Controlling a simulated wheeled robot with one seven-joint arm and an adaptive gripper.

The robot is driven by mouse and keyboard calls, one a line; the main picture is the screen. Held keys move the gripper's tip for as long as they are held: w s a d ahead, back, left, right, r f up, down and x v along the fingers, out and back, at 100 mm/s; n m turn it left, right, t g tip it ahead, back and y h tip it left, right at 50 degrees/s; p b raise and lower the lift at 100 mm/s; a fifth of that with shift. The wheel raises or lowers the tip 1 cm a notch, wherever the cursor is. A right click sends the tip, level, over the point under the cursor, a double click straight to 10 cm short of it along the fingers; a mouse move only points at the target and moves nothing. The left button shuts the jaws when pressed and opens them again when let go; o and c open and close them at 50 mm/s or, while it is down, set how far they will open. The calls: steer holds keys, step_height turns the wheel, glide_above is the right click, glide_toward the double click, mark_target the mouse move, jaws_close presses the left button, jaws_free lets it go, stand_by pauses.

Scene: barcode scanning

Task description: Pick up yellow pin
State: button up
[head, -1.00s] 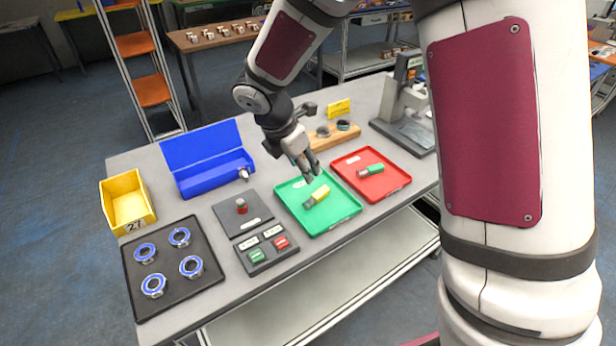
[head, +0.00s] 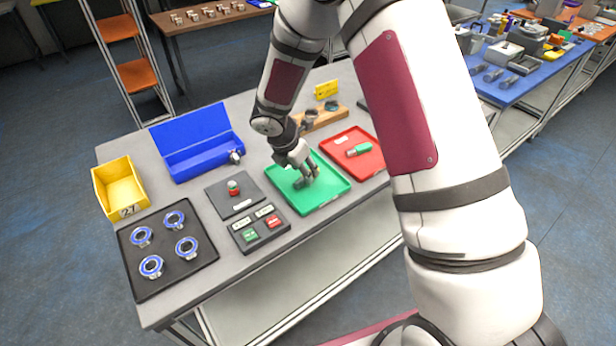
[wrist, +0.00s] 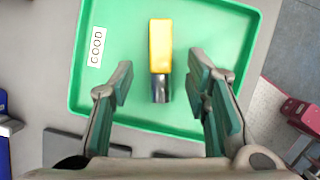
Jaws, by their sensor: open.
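The yellow pin (wrist: 161,47) lies in the green tray (wrist: 88,55), which bears a "GOOD" label. It has a yellow body and a dark metal end that points toward my gripper. In the wrist view my gripper (wrist: 160,85) is open, with one finger to the left of the pin and the others to its right. The metal end lies between the fingertips, with gaps on both sides. In the head view my gripper (head: 303,178) is low over the green tray (head: 325,184) and hides the pin.
A red tray (head: 372,165) holding a green pin (head: 358,150) stands right of the green tray. A button panel (head: 247,220), a blue bin (head: 190,130), a yellow bin (head: 120,187) and a black tray (head: 190,275) with several blue rings stand to the left.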

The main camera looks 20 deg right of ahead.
steer(key=shift+x, duration=1.35)
jaws_close()
